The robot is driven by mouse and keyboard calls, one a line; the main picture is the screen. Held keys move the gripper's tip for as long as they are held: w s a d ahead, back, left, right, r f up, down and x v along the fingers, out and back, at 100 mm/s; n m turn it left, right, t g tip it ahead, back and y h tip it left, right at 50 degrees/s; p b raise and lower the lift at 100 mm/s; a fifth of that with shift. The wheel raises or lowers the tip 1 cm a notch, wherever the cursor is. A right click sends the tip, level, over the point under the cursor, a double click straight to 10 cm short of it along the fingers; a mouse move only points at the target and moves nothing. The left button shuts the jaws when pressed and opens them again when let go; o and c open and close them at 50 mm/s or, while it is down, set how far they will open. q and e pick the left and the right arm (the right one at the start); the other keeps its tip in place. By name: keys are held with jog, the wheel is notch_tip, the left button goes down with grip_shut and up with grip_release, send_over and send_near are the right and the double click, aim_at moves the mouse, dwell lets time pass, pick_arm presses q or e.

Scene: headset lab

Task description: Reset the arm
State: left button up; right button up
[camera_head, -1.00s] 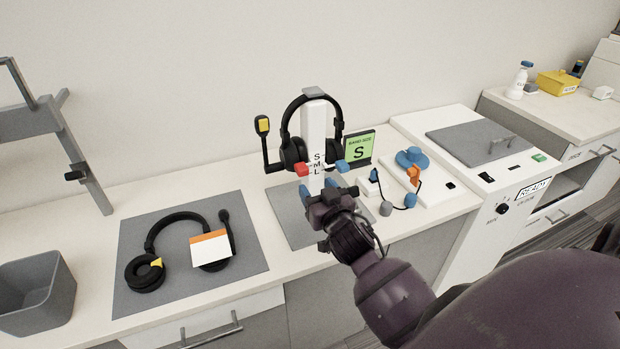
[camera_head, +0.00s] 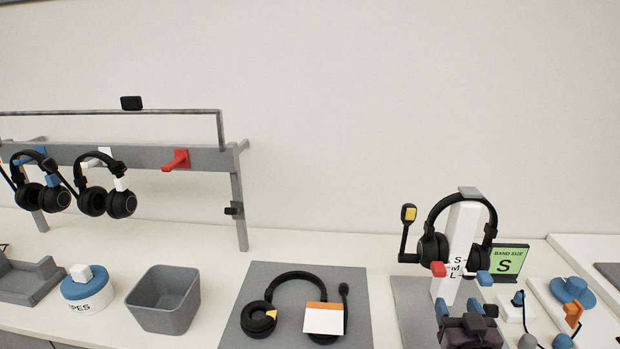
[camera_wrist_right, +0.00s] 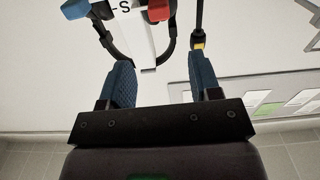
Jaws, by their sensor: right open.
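My right gripper (camera_head: 466,312) is at the lower right of the head view, in front of the white headset stand (camera_head: 461,240). Its blue-padded fingers are apart and empty in the right wrist view (camera_wrist_right: 163,85). The stand, marked S, M, L, carries a black headset (camera_head: 434,248) with a yellow-tipped boom. A red slider (camera_head: 439,269) and a blue one (camera_head: 484,278) sit on the stand, above the gripper; they also show at the top of the wrist view. My left gripper is not in view.
A headset (camera_head: 258,320) with a white and orange card lies on a grey mat (camera_head: 352,283). A grey bin (camera_head: 163,301) and a wipes tub (camera_head: 87,289) stand left. A rack (camera_head: 205,158) holds two headsets. A green BAND SIZE S sign (camera_head: 507,264) stands right of the stand.

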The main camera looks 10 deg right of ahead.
jog(key=s+a+f+n+g+y, duration=0.1)
jog(key=s+a+f+g+y, duration=0.1)
jog(key=s+f, duration=0.7)
jog(key=s+a+f+n+g+y, duration=0.2)
jog(key=s+a+f+g, duration=0.2)
jog(key=s+f, duration=0.6)
jog(key=shift+a+f, duration=0.65)
jog(key=shift+a, duration=0.35)
